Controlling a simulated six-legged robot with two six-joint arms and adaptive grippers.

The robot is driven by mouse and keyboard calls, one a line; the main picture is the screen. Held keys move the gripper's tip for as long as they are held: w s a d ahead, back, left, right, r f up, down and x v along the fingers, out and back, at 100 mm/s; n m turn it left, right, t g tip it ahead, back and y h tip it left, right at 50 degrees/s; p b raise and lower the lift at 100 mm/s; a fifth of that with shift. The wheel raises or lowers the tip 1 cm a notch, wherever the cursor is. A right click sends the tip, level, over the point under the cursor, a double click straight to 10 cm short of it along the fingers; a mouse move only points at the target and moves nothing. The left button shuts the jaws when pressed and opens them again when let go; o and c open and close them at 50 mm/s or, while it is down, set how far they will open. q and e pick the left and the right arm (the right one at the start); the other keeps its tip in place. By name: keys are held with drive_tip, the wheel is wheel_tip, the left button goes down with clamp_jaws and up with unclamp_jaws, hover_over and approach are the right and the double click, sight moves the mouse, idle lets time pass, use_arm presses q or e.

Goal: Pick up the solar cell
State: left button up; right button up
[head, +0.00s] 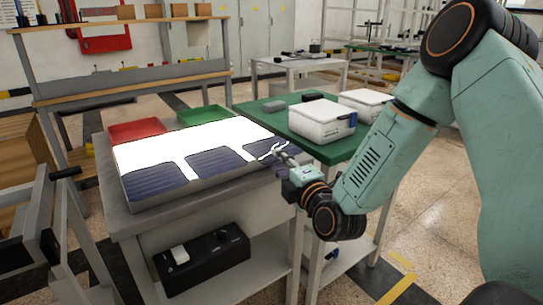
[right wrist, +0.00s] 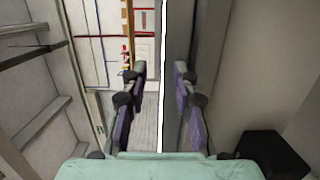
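Dark blue solar cells lie in a row along the front of a bright white lit panel (head: 190,138) on a grey table. One is at the left (head: 155,179), one in the middle (head: 214,163), and one at the right end (head: 262,150), partly hidden by my right gripper. My right gripper (head: 279,153) is at the panel's right end, close to that cell; I cannot tell if it touches. In the right wrist view the fingers (right wrist: 160,85) are apart, with a thin white upright strip between them that I cannot identify. My left gripper is not in view.
A red tray (head: 137,130) and a green tray (head: 202,115) sit behind the panel. White boxes (head: 322,120) stand on the green-topped table (head: 270,117) at the right. A black control box (head: 203,262) is below the grey tabletop (head: 122,222).

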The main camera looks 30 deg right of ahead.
drive_tip(key=shift+w+d, duration=0.15)
drive_tip(key=shift+w, duration=0.85)
clamp_jaws()
drive_tip(key=shift+s, duration=0.1)
